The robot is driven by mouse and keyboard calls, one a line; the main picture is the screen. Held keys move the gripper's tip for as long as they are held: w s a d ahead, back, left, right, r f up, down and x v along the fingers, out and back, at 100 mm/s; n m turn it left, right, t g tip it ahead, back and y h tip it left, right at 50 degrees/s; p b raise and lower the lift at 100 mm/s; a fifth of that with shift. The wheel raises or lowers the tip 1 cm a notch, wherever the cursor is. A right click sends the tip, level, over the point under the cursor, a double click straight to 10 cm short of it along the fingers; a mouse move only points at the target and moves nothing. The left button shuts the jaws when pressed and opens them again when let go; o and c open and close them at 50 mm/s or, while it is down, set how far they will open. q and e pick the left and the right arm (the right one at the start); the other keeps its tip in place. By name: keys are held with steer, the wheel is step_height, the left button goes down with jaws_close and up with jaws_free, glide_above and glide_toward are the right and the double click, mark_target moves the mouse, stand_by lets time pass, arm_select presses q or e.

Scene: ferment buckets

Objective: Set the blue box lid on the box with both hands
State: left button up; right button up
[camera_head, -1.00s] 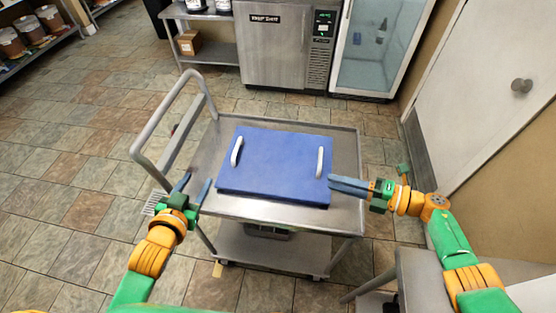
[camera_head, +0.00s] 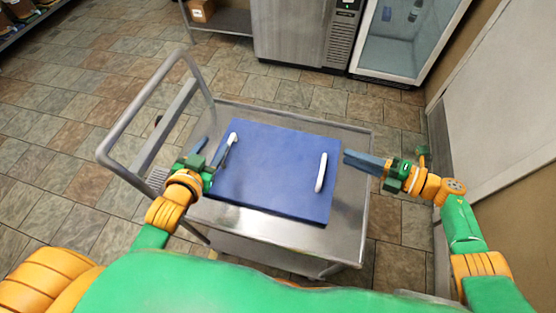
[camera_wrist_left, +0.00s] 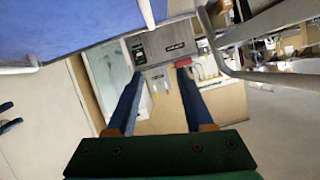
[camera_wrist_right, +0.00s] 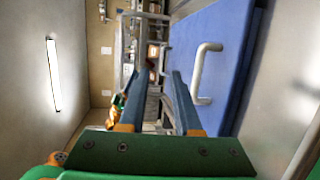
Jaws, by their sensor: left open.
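The blue lid (camera_head: 275,175) lies flat on the metal cart (camera_head: 350,215). It has a white left handle (camera_head: 229,148) and a white right handle (camera_head: 321,172). My right gripper (camera_head: 347,156) appears open and empty, just right of the lid and apart from the right handle. The right wrist view shows the lid (camera_wrist_right: 222,45) and handle (camera_wrist_right: 200,76) right of its fingers.
The cart's push bar (camera_head: 148,105) rises on the left, near my left arm. A steel appliance (camera_head: 305,35) and a glass-door cabinet (camera_head: 410,40) stand behind. A wall and door lie to the right. Tiled floor is free on the left.

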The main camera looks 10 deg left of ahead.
arm_select(q)
step_height(320, 180, down, 3)
steer(key=s+b, duration=0.1)
steer(key=b, duration=0.6)
glide_above(222, 176)
step_height(222, 176, down, 5)
steer(key=shift+s+r, duration=0.15)
steer(key=shift+r, duration=0.05)
arm_select(e)
steer(key=f, duration=0.5)
steer(key=s+f, duration=0.1)
steer(key=f, duration=0.1)
steer(key=shift+a+f, duration=0.15)
steer(key=shift+f, duration=0.05)
steer(key=shift+w+f, duration=0.1)
arm_select(q)
steer(key=shift+r, duration=0.2)
arm_select(e)
steer(key=shift+r, duration=0.25)
arm_select(q)
steer(key=shift+w, duration=0.2)
arm_select(e)
steer(key=shift+a, duration=0.3)
arm_select(q)
steer(key=x, duration=0.7)
arm_select(e)
steer(key=x, duration=0.6)
steer(key=shift+w+a+f, duration=0.1)
steer(key=shift+w+a, duration=0.05)
steer(key=shift+a, duration=0.1)
